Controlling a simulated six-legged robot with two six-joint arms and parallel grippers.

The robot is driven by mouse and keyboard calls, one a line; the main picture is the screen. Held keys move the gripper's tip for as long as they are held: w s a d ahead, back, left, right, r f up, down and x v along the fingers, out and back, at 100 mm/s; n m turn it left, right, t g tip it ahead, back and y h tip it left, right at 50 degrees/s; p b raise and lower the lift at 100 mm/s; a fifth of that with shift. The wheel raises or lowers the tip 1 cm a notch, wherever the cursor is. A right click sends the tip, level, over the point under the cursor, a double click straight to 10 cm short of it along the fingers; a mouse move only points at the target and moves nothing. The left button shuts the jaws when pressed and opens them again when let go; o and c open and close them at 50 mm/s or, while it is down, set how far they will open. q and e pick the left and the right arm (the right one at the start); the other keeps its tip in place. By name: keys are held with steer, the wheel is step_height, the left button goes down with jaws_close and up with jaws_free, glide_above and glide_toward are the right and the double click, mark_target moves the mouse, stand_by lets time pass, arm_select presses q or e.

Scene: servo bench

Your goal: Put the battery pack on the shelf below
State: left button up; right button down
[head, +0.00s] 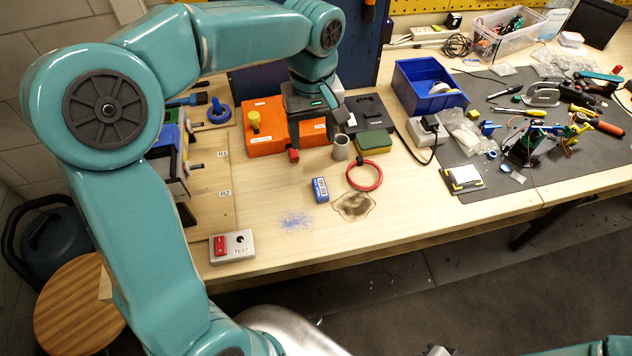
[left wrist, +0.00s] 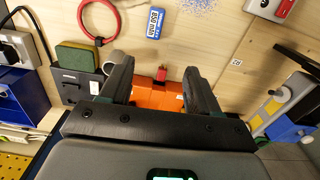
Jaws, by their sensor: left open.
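The battery pack (head: 320,189) is a small blue block with a white label. It lies on the wooden bench top, left of a red ring, and shows at the top of the left wrist view (left wrist: 156,23). My left gripper (head: 313,125) is open and empty at the orange box, behind the battery pack and apart from it. In the left wrist view its two fingers (left wrist: 158,75) stand wide apart with the orange box beyond them. I cannot make out a shelf below the bench. Only a part of my right arm shows at the lower right; its gripper is not in view.
The orange box (head: 264,140), a grey cup (head: 341,147), a green-and-yellow sponge (head: 374,143) and the red ring (head: 364,175) surround the battery pack's area. A TEST switch box (head: 232,246) sits near the front edge. Bare wood lies around the pack; a cluttered grey mat (head: 480,150) is at right.

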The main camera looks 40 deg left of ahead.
arm_select(q)
steer(key=d+r, duration=0.1)
glide_above(321, 187)
step_height(321, 187, down, 11)
steer(key=shift+w+a+r+p, duration=0.1)
steer(key=shift+a+p, duration=0.05)
steer(key=shift+p, duration=0.2)
steer(key=f+p, duration=0.1)
steer(key=f, duration=0.4)
steer(key=shift+s+f, duration=0.1)
steer(key=shift+s, duration=0.1)
steer(key=shift+w+f, duration=0.1)
steer(key=shift+f, duration=0.1)
steer(key=shift+r, duration=0.1)
steer(key=c, duration=0.5)
jaws_close()
arm_select(e)
step_height(321, 187, up, 2)
steer(key=shift+s+d+r, duration=0.1)
steer(key=shift+s+r, duration=0.05)
steer(key=shift+r, duration=0.1)
